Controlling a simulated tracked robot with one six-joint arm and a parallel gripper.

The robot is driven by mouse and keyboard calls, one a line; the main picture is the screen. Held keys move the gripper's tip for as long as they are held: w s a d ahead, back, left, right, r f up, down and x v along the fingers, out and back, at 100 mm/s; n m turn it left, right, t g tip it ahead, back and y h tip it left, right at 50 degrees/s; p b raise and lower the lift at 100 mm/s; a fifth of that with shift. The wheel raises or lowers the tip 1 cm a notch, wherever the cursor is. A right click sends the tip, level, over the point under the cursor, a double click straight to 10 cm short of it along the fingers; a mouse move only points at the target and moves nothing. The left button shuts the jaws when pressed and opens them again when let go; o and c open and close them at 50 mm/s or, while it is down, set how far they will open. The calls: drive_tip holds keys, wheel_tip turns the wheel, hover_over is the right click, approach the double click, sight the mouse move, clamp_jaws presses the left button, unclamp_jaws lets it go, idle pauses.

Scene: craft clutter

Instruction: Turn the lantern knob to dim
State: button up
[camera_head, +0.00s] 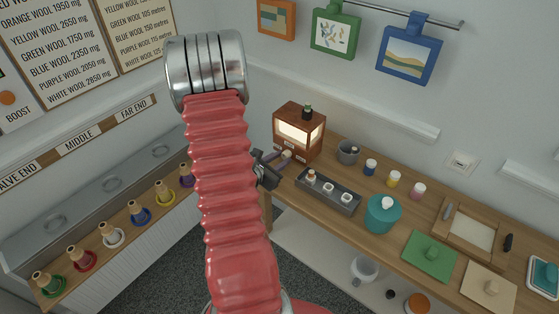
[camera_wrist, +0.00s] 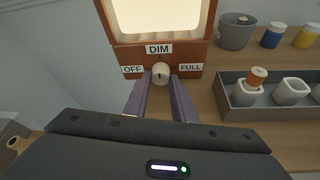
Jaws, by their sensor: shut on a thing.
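The lantern (camera_head: 300,131) is a brown wooden box with a glowing panel, standing at the left end of the workbench. In the wrist view the lantern front (camera_wrist: 190,55) carries the labels OFF on the left, DIM (camera_wrist: 159,49) at the top and FULL on the right. The cream knob (camera_wrist: 161,71) sits below DIM, with a small dark mark on its face; I cannot tell exactly where the mark points. My gripper (camera_wrist: 160,85) is shut on the knob, one purple finger on each side. In the head view my gripper (camera_head: 279,160) is partly hidden by my red arm.
A grey tray (camera_head: 345,206) with small cups lies right of the lantern. A grey pot (camera_head: 348,152), small paint jars and a teal pot (camera_head: 382,214) stand on the bench. Framed pictures hang from a rail above.

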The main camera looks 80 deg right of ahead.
drive_tip(key=o, duration=1.1)
drive_tip(key=shift+c, duration=0.2)
drive_tip(key=shift+a, duration=0.15)
drive_tip(key=v, duration=1.1)
drive_tip(key=shift+w+a, duration=0.2)
drive_tip(key=shift+a, duration=0.15)
